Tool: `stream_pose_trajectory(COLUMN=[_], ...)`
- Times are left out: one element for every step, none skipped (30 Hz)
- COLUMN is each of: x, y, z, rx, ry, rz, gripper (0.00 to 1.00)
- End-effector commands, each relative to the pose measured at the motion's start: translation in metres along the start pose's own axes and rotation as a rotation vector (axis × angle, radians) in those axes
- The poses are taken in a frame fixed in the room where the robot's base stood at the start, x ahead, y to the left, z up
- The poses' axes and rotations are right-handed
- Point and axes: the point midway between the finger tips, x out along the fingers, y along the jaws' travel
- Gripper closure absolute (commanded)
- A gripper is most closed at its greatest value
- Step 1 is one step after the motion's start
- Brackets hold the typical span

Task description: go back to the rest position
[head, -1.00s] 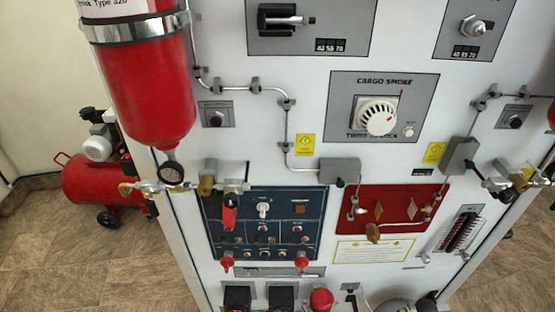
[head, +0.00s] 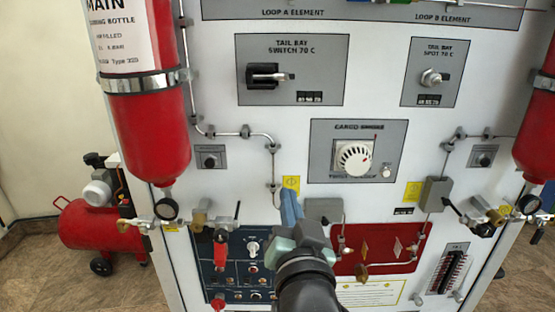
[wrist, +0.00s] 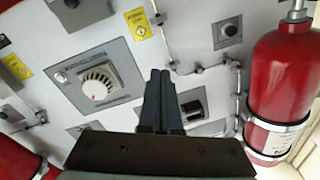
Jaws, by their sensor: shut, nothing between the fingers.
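My gripper (head: 291,207) is in the lower middle of the head view, in front of the white panel (head: 215,90). Its blue-grey fingers are together with nothing between them. It hides part of the panel between the blue control plate (head: 235,265) and the red plate (head: 385,250). In the wrist view the shut fingers (wrist: 160,80) stand in the middle, with the panel behind them. I cannot tell the exact gap to the panel.
Red bottles hang at the left (head: 150,120) and right (head: 538,120). Valves and a gauge (head: 166,209) jut out below the left bottle. A smoke detector (head: 353,157) sits mid-panel. A red compressor (head: 88,225) stands on the floor at left, with open floor around it.

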Motion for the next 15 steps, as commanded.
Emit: stream_pose_trajectory(x=[-0.005,-0.01,-0.018,-0.026,-0.034,-0.047,-0.057,-0.068,-0.082,-0.092,-0.102,-0.115,-0.123,-0.131,-0.139], y=[-0.021,-0.032,-0.046,-0.057,-0.067,-0.081,-0.091,-0.099,-0.11,-0.117,-0.123,-0.131,-0.135,-0.139,-0.143], z=[-0.036,-0.056,-0.082,-0.102,-0.12,-0.144,-0.161,-0.176,-0.195,-0.207,-0.217,-0.23,-0.238,-0.244,-0.252], rx=[-0.057,-0.091,-0.135,-0.167,-0.198,-0.237,-0.263,-0.289,-0.318,-0.339,-0.356,-0.375,-0.388,-0.4,-0.41], ry=[0.084,0.133,0.199,0.25,0.3,0.366,0.416,0.465,0.524,0.566,0.603,0.649,0.679,0.705,0.734], rz=[-0.027,-0.038,-0.052,-0.06,-0.067,-0.075,-0.081,-0.083,-0.086,-0.086,-0.087,-0.086,-0.085,-0.083,-0.082], gripper=[1.0,1.0,1.0,1.0,1.0,1.0,1.0,1.0,1.0,1.0,1.0,1.0,1.0,1.0,1.0])
